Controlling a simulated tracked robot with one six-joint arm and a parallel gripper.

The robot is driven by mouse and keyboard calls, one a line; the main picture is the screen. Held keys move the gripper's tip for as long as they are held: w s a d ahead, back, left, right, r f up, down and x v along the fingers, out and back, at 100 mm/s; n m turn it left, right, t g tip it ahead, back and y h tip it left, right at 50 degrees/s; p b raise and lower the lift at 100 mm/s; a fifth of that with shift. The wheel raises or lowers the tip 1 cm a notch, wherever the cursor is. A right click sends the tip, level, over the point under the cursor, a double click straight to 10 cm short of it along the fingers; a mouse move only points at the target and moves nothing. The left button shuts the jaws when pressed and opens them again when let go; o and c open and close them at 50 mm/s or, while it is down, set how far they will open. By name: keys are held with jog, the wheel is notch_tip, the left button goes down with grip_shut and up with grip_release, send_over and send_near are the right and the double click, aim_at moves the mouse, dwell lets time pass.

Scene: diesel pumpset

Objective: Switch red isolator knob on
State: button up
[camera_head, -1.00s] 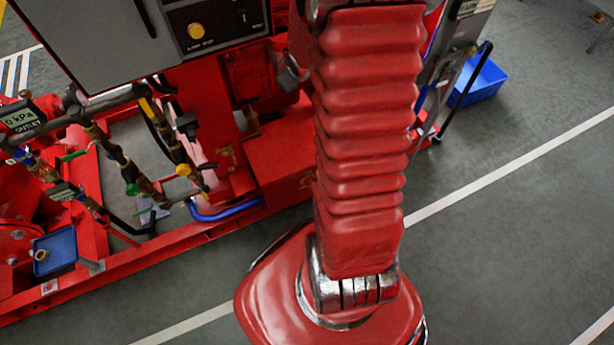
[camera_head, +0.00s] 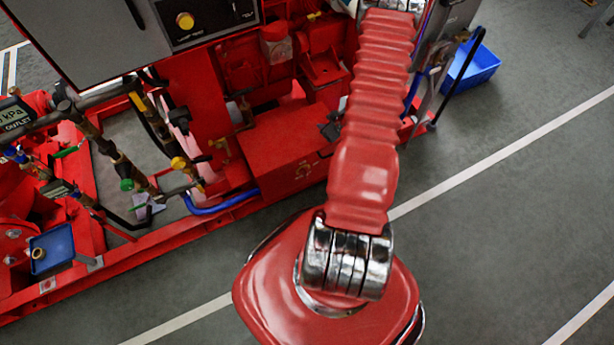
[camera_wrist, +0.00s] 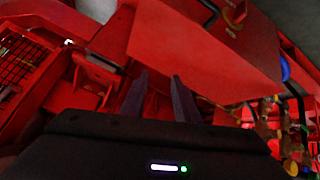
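I cannot pick out the red isolator knob for certain in either view; much of the pumpset is the same red. In the head view I cannot clearly make out the gripper; my red arm covers part of the pumpset.
A grey control panel (camera_head: 95,35) with a yellow button (camera_head: 185,20) stands at upper left. Pipes and a gauge (camera_head: 15,115) are at left, with a blue tray (camera_head: 52,250). A blue bin (camera_head: 472,65) stands at upper right. The floor (camera_head: 500,240) at right is clear.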

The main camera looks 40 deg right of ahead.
jog(key=s+a+f+m+t, duration=0.15)
jog(key=s+a+f, duration=0.35)
jog(key=s+f, duration=0.5)
jog(key=m+t+h, duration=0.1)
jog(key=m+t, duration=0.2)
jog(key=t, duration=0.1)
send_near(307, 175)
jog(key=v, duration=0.4)
jog(key=shift+a+r+g, duration=0.15)
jog(key=shift+g, duration=0.1)
jog(key=shift+w, duration=0.1)
jog(key=shift+x, duration=6.85)
jog(key=shift+c, duration=0.7)
grip_shut()
